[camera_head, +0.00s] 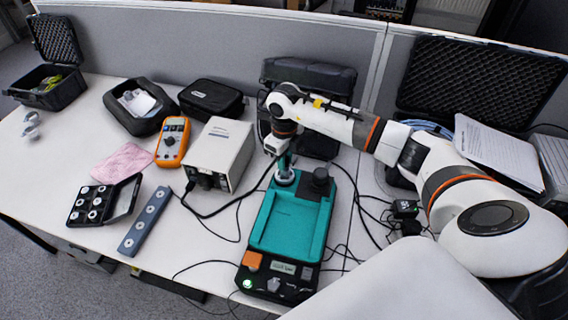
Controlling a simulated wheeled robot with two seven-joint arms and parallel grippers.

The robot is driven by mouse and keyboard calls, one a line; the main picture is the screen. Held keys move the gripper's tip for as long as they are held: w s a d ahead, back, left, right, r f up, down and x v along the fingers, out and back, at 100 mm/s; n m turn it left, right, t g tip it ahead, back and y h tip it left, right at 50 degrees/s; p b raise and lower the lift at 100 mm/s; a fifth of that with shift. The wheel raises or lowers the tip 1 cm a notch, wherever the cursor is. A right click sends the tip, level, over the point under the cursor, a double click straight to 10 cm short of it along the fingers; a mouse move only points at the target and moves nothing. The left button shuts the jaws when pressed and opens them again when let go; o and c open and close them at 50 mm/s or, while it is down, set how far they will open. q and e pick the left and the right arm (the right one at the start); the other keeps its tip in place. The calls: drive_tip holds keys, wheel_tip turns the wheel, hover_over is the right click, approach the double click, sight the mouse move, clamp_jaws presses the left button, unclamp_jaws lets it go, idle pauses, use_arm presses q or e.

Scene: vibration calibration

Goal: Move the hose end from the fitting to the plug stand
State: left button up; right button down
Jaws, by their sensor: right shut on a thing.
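My right gripper (282,150) reaches in from the right over the back of a teal and black calibration unit (292,222). It points down and is shut on a small teal piece, which looks like the hose end (284,164). Below it is a pale round fitting (285,178) on the unit. I cannot tell whether the hose end still touches the fitting. I cannot clearly make out which part is the plug stand. My left gripper is not in view.
A white box instrument (221,150) and an orange multimeter (172,140) stand left of the unit. A grey bar with white rings (145,222) and an open black case (98,203) lie farther left. Black cables cross the table around the unit. A grey partition (200,45) runs behind.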

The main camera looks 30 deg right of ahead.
drive_tip(key=shift+s+f+n+b, duration=0.1)
drive_tip(key=shift+n+b, duration=1.3)
drive_tip(key=shift+n, duration=1.1)
drive_tip(key=shift+n+b, duration=0.85)
drive_tip(key=shift+n, duration=0.75)
drive_tip(key=shift+r, duration=0.85)
idle(0.5)
drive_tip(key=shift+r+p, duration=1.2)
drive_tip(key=shift+r, duration=0.6)
drive_tip(key=shift+f, duration=0.1)
